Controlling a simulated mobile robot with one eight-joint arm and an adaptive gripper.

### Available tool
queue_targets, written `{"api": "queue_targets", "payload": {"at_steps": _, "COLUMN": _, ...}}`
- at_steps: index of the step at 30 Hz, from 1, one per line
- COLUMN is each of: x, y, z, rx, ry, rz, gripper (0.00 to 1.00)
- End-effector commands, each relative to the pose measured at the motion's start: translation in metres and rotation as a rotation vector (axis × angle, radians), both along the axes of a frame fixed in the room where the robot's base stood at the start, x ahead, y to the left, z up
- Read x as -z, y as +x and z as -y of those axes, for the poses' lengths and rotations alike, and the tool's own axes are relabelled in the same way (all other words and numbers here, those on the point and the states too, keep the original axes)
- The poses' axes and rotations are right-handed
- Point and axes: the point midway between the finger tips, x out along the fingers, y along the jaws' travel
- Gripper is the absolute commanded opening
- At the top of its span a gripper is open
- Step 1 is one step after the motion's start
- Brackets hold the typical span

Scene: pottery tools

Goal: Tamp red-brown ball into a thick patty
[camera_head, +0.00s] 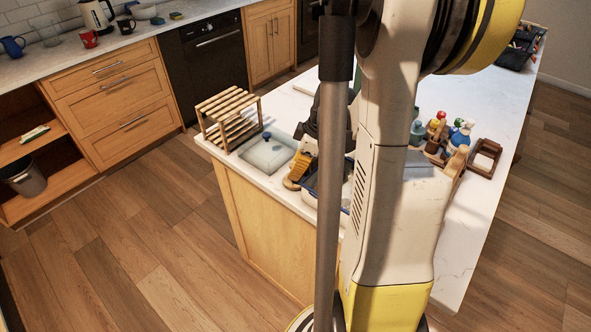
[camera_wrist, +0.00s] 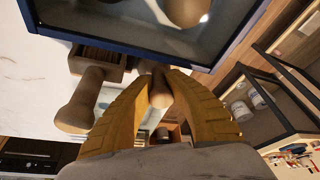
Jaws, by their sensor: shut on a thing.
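My gripper (camera_wrist: 158,75) has its two orange fingers closed around a brown, rounded wooden piece (camera_wrist: 159,95), which looks like a tool's handle. Most of that tool is hidden by the fingers. In the head view my gripper (camera_head: 300,166) is at the near left part of the white counter, beside a blue-rimmed tray (camera_head: 309,197) mostly hidden by my arm. In the wrist view the dark blue tray rim (camera_wrist: 120,42) crosses the top. A rounded brown thing, perhaps the red-brown ball (camera_wrist: 187,9), shows inside it, cut by the frame edge.
A wooden-handled block tool (camera_wrist: 80,105) lies left of my fingers. Bottles (camera_head: 438,122) and a wooden frame (camera_head: 485,157) are at the right. The counter's right front is clear.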

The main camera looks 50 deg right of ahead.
Motion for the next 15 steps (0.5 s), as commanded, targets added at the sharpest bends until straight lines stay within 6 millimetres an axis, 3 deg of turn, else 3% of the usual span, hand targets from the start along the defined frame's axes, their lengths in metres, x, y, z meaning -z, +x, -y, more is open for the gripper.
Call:
{"api": "queue_targets", "payload": {"at_steps": 3, "x": 0.0024, "y": 0.0000, "z": 0.0000, "rx": 0.000, "ry": 0.000, "rz": 0.000, "gripper": 0.00}}
{"api": "queue_targets", "payload": {"at_steps": 4, "x": 0.0019, "y": 0.0000, "z": 0.0000, "rx": 0.000, "ry": 0.000, "rz": 0.000, "gripper": 0.24}}
{"api": "queue_targets", "payload": {"at_steps": 6, "x": 0.0016, "y": 0.0000, "z": 0.0000, "rx": 0.000, "ry": 0.000, "rz": 0.000, "gripper": 0.38}}
{"api": "queue_targets", "payload": {"at_steps": 15, "x": 0.0000, "y": -0.0004, "z": 0.0004, "rx": 0.000, "ry": 0.000, "rz": 0.000, "gripper": 0.38}}
